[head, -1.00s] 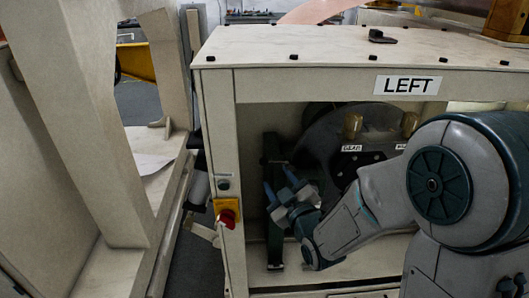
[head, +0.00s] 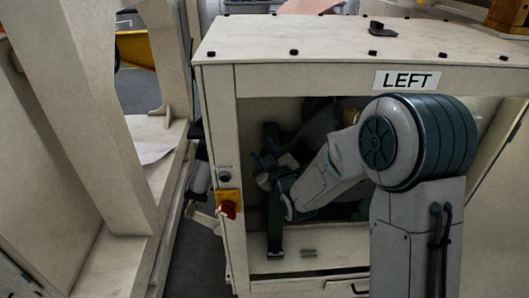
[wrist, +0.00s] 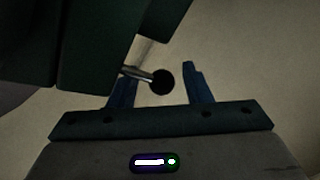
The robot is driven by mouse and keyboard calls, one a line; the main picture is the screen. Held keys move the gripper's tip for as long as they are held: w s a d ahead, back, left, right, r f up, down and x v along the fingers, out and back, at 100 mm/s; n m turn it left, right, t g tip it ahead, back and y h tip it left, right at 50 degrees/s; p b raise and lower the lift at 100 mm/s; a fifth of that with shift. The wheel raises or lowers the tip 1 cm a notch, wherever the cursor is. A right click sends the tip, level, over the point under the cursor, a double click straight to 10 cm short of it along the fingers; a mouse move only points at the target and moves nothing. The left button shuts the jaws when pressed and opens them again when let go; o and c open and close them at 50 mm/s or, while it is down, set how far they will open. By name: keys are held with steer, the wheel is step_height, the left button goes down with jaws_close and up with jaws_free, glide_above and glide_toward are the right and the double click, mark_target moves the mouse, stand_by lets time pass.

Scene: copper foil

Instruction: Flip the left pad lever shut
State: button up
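A lever with a round black knob (wrist: 162,82) on a thin metal rod shows in the wrist view, coming from a dark green block (wrist: 95,40). The knob sits in the gap between the two blue fingers of my gripper (wrist: 160,90), with space visible toward the right finger. The fingers are apart. Whether the left finger touches the rod I cannot tell. In the head view my gripper (head: 266,170) is inside the cabinet marked LEFT (head: 220,150), at the dark green upright (head: 274,230). The lever cannot be made out there, and my arm covers much of the opening.
A red switch on a yellow plate (head: 228,204) is on the cabinet's left front post. The cabinet top (head: 330,42) hangs over the opening. A pale frame post (head: 85,130) stands to the left, with a narrow floor gap between.

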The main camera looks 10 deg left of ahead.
jaws_close()
steer(key=shift+s+f+y+b, duration=0.1)
steer(key=shift+f+y+b, duration=0.05)
steer(key=shift+y+b, duration=0.3)
steer(key=shift+s+d+n+g+y+b, duration=0.15)
steer(key=shift+s+n+g+y+b, duration=0.15)
steer(key=shift+n+g+y+b, duration=0.35)
steer(key=shift+o, duration=1)
jaws_free()
steer(key=shift+d, duration=0.1)
